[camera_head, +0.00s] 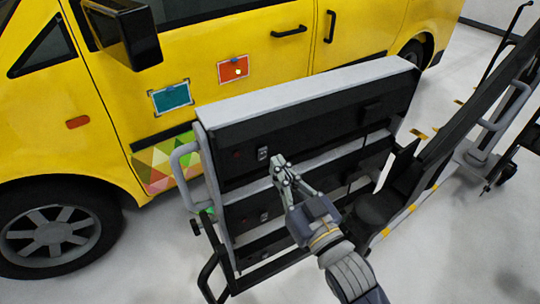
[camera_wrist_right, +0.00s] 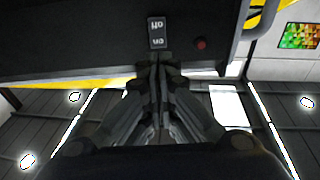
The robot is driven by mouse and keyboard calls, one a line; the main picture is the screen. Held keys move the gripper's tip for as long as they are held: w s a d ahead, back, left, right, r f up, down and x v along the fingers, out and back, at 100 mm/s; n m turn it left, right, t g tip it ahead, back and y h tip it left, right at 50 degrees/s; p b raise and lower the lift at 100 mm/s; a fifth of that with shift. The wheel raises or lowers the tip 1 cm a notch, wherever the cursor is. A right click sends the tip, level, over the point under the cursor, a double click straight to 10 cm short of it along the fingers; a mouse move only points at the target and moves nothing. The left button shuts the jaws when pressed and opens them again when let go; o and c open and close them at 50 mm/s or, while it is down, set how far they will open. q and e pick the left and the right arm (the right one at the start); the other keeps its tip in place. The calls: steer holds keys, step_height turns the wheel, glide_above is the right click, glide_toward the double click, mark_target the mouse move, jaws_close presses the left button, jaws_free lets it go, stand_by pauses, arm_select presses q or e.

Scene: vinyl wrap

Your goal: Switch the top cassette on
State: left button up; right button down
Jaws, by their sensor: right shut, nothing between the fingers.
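The top cassette (camera_head: 320,120) is a long black box with a grey top edge, in front of the yellow van. Its switch (camera_head: 263,153) is a small on/off rocker near the left end, beside a dark red light (camera_head: 237,155). In the right wrist view the switch (camera_wrist_right: 157,32) shows "off" and "on" upside down, with the red light (camera_wrist_right: 200,43) beside it. My right gripper (camera_head: 277,163) is shut and empty, its fingertips just by the switch. In the wrist view the fingertips (camera_wrist_right: 158,60) are at the "on" end; I cannot tell whether they touch. My left gripper is not in view.
More black cassettes sit below in the same rack (camera_head: 205,165), with another switch (camera_head: 264,217) on a lower one. The yellow van (camera_head: 210,40) stands close behind. A ramp-like black frame (camera_head: 450,125) rises at the right.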

mark_target(262, 154)
steer(key=shift+b+x, duration=0.4)
steer(key=shift+x, duration=1.9)
steer(key=p, duration=0.1)
steer(key=r+p, duration=0.1)
steer(key=p, duration=0.1)
steer(key=shift+w+a+g, duration=0.1)
steer(key=shift+w+g, duration=0.15)
steer(key=shift+g, duration=0.05)
steer(key=shift+f, duration=0.4)
